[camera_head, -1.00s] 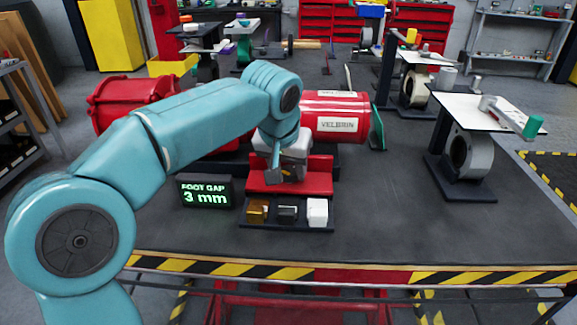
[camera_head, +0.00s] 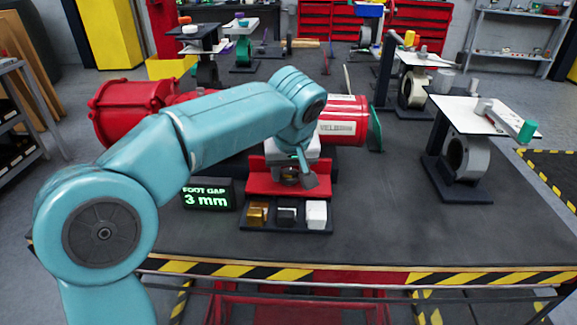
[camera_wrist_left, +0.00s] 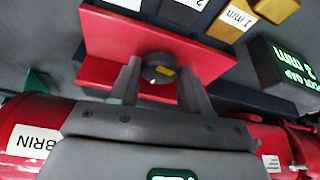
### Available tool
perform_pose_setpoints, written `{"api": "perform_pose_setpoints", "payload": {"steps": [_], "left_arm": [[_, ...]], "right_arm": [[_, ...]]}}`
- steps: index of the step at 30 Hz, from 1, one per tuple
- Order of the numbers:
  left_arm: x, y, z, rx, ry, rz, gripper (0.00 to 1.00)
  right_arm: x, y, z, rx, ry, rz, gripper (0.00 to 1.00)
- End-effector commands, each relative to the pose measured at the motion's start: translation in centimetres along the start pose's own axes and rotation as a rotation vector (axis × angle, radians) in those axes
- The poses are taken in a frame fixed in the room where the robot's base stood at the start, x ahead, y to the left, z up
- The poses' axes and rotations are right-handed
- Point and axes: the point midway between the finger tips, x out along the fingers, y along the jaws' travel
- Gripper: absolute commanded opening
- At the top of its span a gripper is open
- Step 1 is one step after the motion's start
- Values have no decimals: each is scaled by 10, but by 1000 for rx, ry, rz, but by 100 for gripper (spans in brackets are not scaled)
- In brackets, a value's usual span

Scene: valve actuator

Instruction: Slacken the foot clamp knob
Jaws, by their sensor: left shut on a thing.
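The bracket also shows in the head view (camera_head: 262,183), below the red actuator (camera_head: 342,122). My left gripper (camera_wrist_left: 160,76) has a finger on each side of the knob and is shut on it. In the head view the left gripper (camera_head: 298,178) hangs over the bracket and mostly hides the knob. A display (camera_head: 207,194) reads "FOOT GAP 3 mm". My right gripper is in neither view.
A dark tray (camera_head: 287,229) in front of the bracket holds a brass block (camera_head: 258,213), a dark block (camera_head: 287,214) and a white block (camera_head: 316,213). A stand with a white top (camera_head: 465,112) is at the right. The bench's front right is clear.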

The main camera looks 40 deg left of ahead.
Motion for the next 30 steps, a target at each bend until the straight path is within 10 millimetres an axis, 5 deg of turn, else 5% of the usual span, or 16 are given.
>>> {"api": "perform_pose_setpoints", "payload": {"steps": [23, 24, 25, 30], "left_arm": [[-1, 1, -2, -111, 7, -43, 16], [-1, 1, -2, -111, 7, -43, 56], [-1, 1, -2, -111, 7, -43, 66], [-1, 1, -1, -110, 4, -44, 72]], "right_arm": [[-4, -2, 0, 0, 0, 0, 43], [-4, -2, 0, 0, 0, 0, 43], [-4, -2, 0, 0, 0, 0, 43], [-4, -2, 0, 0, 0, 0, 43]]}}
